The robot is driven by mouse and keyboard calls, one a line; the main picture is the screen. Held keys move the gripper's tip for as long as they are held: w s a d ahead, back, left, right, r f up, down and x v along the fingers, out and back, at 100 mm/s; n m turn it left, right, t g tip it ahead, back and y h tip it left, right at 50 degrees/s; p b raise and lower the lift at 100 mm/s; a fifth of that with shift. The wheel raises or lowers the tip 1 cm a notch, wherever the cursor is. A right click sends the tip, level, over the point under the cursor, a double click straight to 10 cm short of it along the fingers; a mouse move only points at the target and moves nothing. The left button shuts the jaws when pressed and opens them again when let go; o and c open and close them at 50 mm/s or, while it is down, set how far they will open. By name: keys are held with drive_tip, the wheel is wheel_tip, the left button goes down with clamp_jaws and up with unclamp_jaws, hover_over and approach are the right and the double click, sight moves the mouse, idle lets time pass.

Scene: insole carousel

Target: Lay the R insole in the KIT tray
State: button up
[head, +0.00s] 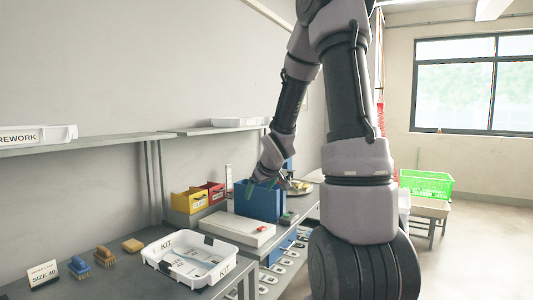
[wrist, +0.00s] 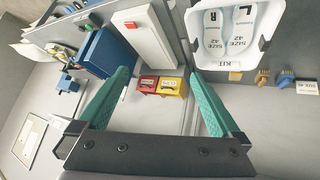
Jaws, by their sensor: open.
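The white KIT tray (head: 149,254) sits on the bench at the lower middle of the head view. In the wrist view, the tray (wrist: 262,57) is at the upper right. Two pale insoles lie side by side in it, both printed SIZE 42: the R insole (wrist: 213,30) and the L insole (wrist: 240,22). My gripper (wrist: 160,74) is open, its two green fingers wide apart with nothing between them. In the head view, my gripper (head: 266,184) is by the blue box, apart from the tray and farther back; the arm partly hides it.
A blue box (head: 258,203) and a white box with a red button (head: 238,229) stand beyond the tray. Yellow (head: 188,202) and red bins (head: 215,194) are by the wall. Brushes (head: 104,256) and a SIZE 40 sign (head: 43,273) are left. More insoles (head: 267,279) show lower right.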

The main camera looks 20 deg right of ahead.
drive_tip(key=s+a+r+m, duration=0.3)
drive_tip(key=s+r+m, duration=0.1)
drive_tip(key=s+r, duration=0.85)
drive_tip(key=s+a+r+m+y, duration=0.1)
drive_tip(key=s+a+r, duration=0.1)
drive_tip(key=s, duration=0.5)
drive_tip(key=s+a+r+m+g+y, duration=0.1)
drive_tip(key=s+a+r, duration=0.2)
drive_tip(key=s, duration=0.4)
drive_tip(key=shift+s+a+m, duration=0.3)
drive_tip(key=shift+a+m, duration=0.1)
drive_tip(key=shift+a, duration=0.2)
